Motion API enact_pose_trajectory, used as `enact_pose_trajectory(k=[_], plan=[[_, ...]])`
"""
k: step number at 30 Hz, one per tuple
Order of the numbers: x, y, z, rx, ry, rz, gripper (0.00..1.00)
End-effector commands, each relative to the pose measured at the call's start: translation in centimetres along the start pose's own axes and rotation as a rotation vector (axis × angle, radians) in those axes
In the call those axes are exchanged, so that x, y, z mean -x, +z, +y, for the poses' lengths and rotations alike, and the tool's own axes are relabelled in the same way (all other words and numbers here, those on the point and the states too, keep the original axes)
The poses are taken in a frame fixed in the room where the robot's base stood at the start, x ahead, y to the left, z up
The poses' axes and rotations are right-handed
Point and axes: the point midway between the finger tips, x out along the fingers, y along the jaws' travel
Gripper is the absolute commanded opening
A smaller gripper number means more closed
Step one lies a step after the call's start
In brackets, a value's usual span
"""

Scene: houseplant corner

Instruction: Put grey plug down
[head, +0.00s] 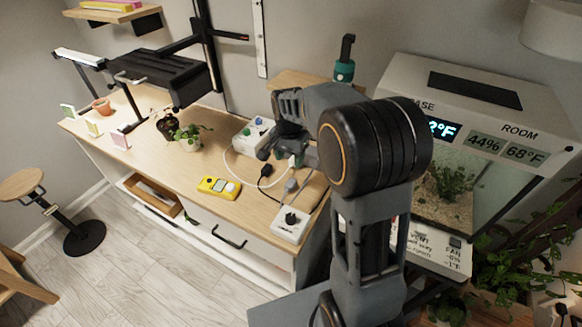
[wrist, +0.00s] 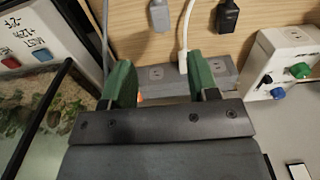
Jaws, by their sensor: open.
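The grey plug (wrist: 158,16) lies on the wooden desk at the top of the wrist view, clear of my fingers. In the head view the grey plug (head: 291,184) is on the desk near its right end. My gripper (wrist: 160,82) has green fingertips set apart, over a grey power strip (wrist: 220,74). A white cord (wrist: 184,40) runs down between the fingers toward the strip; its lower end is partly hidden. In the head view my gripper (head: 284,154) is low over the desk, and the arm hides part of the area.
A black plug (head: 265,171) lies nearby. A white box with coloured knobs (head: 250,137), a yellow meter (head: 213,186) and a white box with a black knob (head: 291,225) surround the spot. A terrarium (head: 480,130) stands to the right. The desk left of the meter is fairly clear.

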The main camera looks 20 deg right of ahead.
Motion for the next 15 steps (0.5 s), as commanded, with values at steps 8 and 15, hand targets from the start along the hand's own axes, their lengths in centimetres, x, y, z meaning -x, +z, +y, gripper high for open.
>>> enact_pose_trajectory(k=[8,15], plan=[[4.0,4.7,3.6,0.256,-0.064,0.069,0.55],[5.0,10.6,8.7,0.597,-0.118,0.172,0.55]])
